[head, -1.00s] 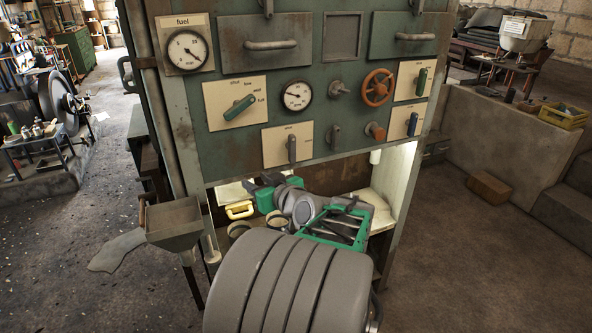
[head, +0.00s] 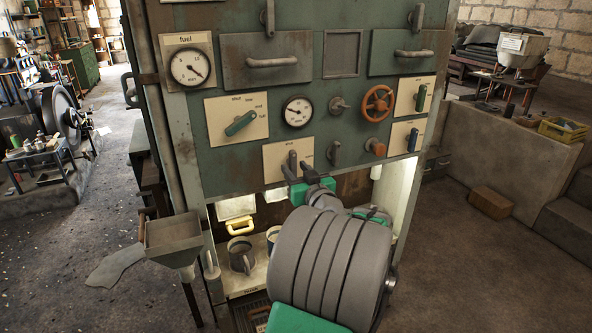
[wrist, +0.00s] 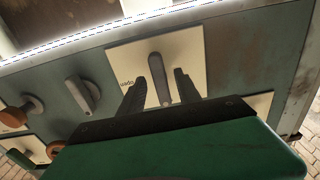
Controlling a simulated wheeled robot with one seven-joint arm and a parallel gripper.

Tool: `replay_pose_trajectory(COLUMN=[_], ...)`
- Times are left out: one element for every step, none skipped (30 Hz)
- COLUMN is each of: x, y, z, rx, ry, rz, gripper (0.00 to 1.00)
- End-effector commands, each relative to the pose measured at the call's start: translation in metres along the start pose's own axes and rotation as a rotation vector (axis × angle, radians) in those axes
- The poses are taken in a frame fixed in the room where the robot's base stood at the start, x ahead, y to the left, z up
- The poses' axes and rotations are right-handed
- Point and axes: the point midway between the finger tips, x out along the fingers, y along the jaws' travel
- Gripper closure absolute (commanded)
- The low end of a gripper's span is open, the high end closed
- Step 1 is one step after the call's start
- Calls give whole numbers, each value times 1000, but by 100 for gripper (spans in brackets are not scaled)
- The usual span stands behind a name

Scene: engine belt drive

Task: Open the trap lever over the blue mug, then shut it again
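A grey lever (head: 292,158) stands upright on a cream plate (head: 272,158) at the bottom of the green panel, at the "shut" mark. In the wrist view the lever (wrist: 160,80) lies between the two dark fingers of my gripper (wrist: 160,76). The fingers are open, with visible gaps on both sides. In the head view my gripper (head: 298,168) reaches up to this plate from below. My arm partly hides the bay.
Nearby on the panel are a grey knob (head: 334,152), an orange knob (head: 376,146), an orange handwheel (head: 378,101), and plates with a green lever (head: 240,123) and a blue lever (head: 412,139). A metal hopper (head: 173,238) juts out at left.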

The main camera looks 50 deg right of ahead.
Motion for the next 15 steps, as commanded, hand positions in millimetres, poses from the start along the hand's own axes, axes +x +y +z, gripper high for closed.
replay_pose_trajectory(x=[0,0,0,0,0,0,0,0,0,0,0,0,0,0,0], y=[0,0,0,0,0,0,0,0,0,0,0,0,0,0,0], z=[0,0,0,0,0,0,0,0,0,0,0,0,0,0,0], rx=[0,0,0,0,0,0,0,0,0,0,0,0,0,0,0], ry=[0,0,0,0,0,0,0,0,0,0,0,0,0,0,0], rz=[0,0,0,0,0,0,0,0,0,0,0,0,0,0,0], gripper=[62,65,68,71,73,76,79,81,85,87,89,93,95,98,100])
